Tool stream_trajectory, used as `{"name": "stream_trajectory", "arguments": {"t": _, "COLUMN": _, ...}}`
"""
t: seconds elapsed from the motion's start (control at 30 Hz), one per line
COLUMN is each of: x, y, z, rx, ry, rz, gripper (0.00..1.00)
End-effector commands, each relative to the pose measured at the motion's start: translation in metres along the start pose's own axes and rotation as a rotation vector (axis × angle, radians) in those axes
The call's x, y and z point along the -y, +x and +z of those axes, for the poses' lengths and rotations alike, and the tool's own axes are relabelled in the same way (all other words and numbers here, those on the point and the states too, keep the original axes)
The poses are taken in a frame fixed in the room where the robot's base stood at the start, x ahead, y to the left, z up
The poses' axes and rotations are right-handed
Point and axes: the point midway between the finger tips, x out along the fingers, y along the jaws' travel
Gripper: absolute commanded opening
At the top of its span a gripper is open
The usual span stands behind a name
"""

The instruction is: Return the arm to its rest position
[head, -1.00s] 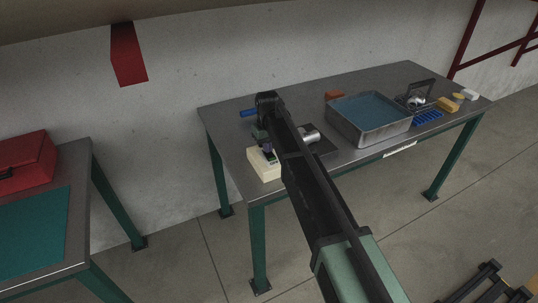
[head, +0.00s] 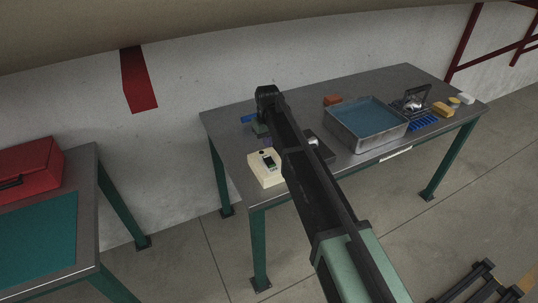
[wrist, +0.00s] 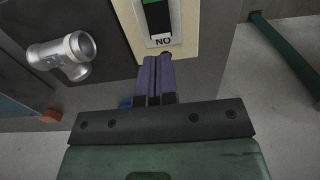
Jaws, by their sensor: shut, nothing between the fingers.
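My gripper shows in the wrist view (wrist: 158,78), with its two purple fingers side by side, shut and empty. The fingertips appear close to the near edge of a cream box (wrist: 196,22); whether they touch it I cannot tell. In the head view my dark arm reaches over the far table and hides most of the gripper.
A metal tray with a blue inside (head: 357,146) stands right of my arm. Beyond it are a dark stand (head: 418,98), a blue rack (head: 424,123) and a yellow block (head: 443,109). A blue item (head: 248,118) lies beside my wrist. A red toolbox (head: 28,165) is on the left table.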

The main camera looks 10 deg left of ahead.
Motion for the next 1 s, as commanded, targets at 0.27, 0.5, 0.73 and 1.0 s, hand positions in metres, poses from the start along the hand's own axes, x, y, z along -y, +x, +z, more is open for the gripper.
{"name": "stream_trajectory", "arguments": {"t": 0.27, "x": 0.0, "y": -0.006, "z": 0.0, "rx": 0.0, "ry": 0.0, "rz": 0.0, "gripper": 0.0}}
{"name": "stream_trajectory", "arguments": {"t": 0.5, "x": 0.001, "y": -0.006, "z": 0.003, "rx": 0.0, "ry": 0.028, "rz": 0.0, "gripper": 0.0}}
{"name": "stream_trajectory", "arguments": {"t": 0.73, "x": -0.018, "y": -0.006, "z": 0.161, "rx": 0.001, "ry": 0.225, "rz": 0.001, "gripper": 0.0}}
{"name": "stream_trajectory", "arguments": {"t": 1.0, "x": -0.061, "y": -0.006, "z": 0.38, "rx": 0.001, "ry": 0.544, "rz": 0.001, "gripper": 0.0}}
